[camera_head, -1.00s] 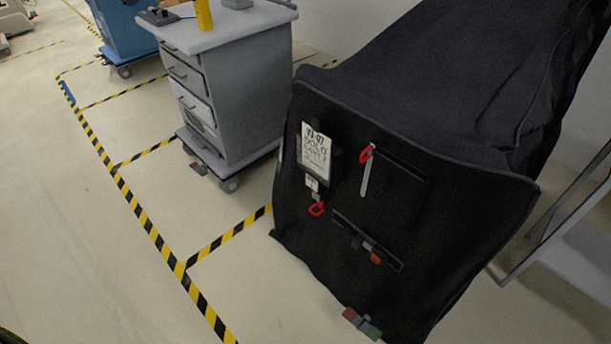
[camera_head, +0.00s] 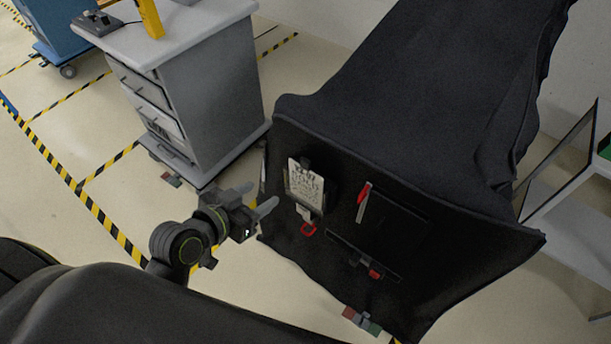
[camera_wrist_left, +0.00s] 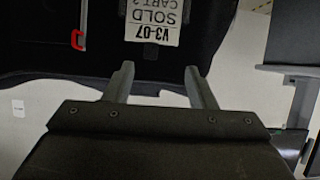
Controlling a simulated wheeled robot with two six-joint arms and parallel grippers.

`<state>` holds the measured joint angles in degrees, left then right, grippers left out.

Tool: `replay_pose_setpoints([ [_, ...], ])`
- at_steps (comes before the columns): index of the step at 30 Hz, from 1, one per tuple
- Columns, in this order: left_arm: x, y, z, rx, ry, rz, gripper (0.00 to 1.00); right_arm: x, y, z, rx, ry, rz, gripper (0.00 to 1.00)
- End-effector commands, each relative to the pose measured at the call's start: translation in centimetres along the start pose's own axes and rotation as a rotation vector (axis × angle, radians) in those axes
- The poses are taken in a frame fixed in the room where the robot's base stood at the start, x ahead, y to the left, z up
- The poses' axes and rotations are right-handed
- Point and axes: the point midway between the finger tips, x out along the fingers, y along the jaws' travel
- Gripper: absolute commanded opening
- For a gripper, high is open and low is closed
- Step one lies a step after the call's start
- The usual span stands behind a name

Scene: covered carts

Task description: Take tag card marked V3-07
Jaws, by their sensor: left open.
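The tag card (camera_head: 305,187) is a white card with dark print in a dark holder on the front of a black-covered cart (camera_head: 385,255). In the left wrist view the card (camera_wrist_left: 153,22) appears upside down, reads V3-07 SOLD, and is partly cut off by the top edge. My left gripper (camera_head: 259,197) is open and empty, just left of the card in the head view. In the left wrist view its fingers (camera_wrist_left: 159,70) point toward the card, apart from it. My right gripper is not in view.
A red ring (camera_head: 308,229) hangs below the card, and a red-topped strip (camera_head: 363,200) is to its right. A grey drawer cart (camera_head: 190,85) stands at the left. A shelf frame (camera_head: 565,170) is at the right. Open floor with striped tape lies at the left.

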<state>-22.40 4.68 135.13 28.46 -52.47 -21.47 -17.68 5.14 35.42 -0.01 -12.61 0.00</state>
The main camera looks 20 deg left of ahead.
Motion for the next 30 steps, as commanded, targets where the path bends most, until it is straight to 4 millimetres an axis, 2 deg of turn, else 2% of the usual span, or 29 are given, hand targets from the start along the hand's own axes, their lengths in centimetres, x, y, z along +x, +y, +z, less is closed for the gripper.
replay_pose_setpoints([
  [1, -0.9, 0.4, -1.5, 0.016, 0.022, 0.009, 0.51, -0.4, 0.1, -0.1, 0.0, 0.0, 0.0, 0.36],
  [3, -1.6, 0.8, -2.6, 0.029, 0.04, 0.019, 0.51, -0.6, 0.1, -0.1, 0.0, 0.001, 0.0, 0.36],
  [7, -1.5, 1.2, -3.4, 0.037, 0.054, 0.027, 0.51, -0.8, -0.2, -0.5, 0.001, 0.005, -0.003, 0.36],
  [15, 3.0, 1.4, -3.8, 0.035, 0.055, 0.028, 0.51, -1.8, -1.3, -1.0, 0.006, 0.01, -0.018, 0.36],
  [24, 7.8, 1.5, -3.9, 0.037, 0.053, 0.027, 0.51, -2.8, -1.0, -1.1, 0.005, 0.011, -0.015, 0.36],
  [30, 9.7, 1.5, -3.9, 0.039, 0.054, 0.026, 0.51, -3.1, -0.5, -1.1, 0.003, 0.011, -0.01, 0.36],
])
